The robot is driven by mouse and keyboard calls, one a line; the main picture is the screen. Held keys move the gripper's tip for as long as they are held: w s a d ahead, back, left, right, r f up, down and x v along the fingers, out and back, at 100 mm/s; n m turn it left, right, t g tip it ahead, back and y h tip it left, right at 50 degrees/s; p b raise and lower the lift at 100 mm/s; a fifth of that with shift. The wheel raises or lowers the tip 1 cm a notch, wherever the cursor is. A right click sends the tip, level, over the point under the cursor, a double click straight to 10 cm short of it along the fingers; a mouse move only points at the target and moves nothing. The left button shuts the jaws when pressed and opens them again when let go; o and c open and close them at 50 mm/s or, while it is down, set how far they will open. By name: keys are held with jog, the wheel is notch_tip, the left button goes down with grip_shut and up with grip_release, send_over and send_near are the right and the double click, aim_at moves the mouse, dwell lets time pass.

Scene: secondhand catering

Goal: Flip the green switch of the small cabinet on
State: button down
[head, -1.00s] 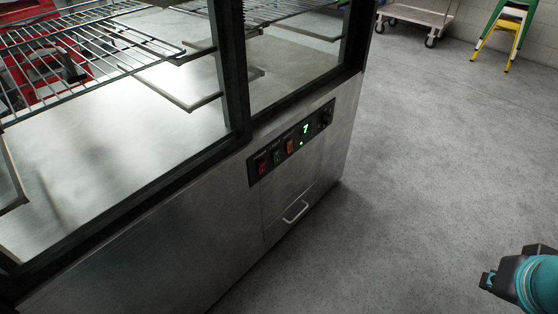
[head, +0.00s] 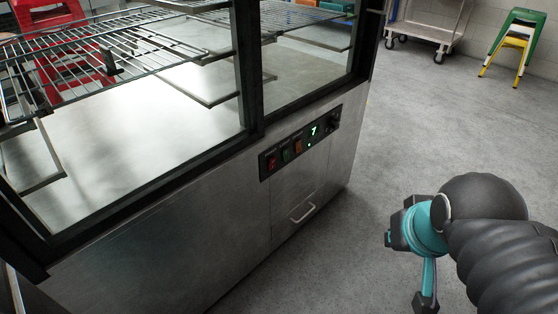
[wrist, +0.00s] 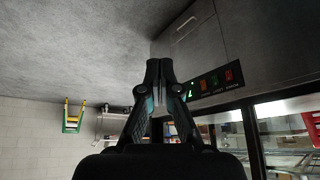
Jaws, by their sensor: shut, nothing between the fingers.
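The cabinet (head: 160,240) is a steel base with a dark-framed glass top, at left and middle of the head view. Its black control panel (head: 325,125) carries a red switch (head: 271,161), the green switch (head: 286,154), an orange switch (head: 298,146), a lit green display and a knob. In the wrist view, which is turned over, the green switch (wrist: 214,79) sits right of my gripper (wrist: 159,66). My gripper is shut and empty, apart from the panel. In the head view my arm is at the lower right; the fingertips are not clear there.
A drawer handle (head: 302,213) juts out below the panel. Wire shelves (head: 110,55) are inside the cabinet. A steel trolley (head: 430,22) and stacked green and yellow stools (head: 512,42) stand at the back. The grey floor (head: 430,120) right of the cabinet is clear.

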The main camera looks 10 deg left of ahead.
aim_at(286, 155)
jog(key=w+a+f+m+y+b, duration=0.2)
jog(key=w+a+m, duration=0.1)
jog(key=w+m, duration=0.5)
jog(key=w+a+f+m+y+b, duration=0.2)
jog(key=w+a+f+m+b, duration=0.1)
jog(key=w+m, duration=0.6)
jog(key=w+a+f+m+g+y+b, duration=0.1)
jog(key=w+a+m, duration=0.4)
jog(key=w, duration=0.9)
jog(key=shift+w+a+f+m+y+b, duration=0.15)
jog(key=shift+w+f+m+y+b, duration=0.5)
jog(key=shift+m, duration=1.15)
jog(key=shift+s+f, duration=0.3)
jog(key=shift+w+a+r+b+x, duration=0.25)
jog(key=shift+r+b+x, duration=0.1)
jog(key=shift+x, duration=1.75)
jog(key=shift+w+a+r+b+x, duration=0.25)
jog(key=shift+b+x, duration=0.15)
jog(key=shift+x, duration=1.75)
jog(key=shift+w+a+r+b+x, duration=0.25)
jog(key=shift+b+x, duration=0.1)
jog(key=shift+x, duration=1.75)
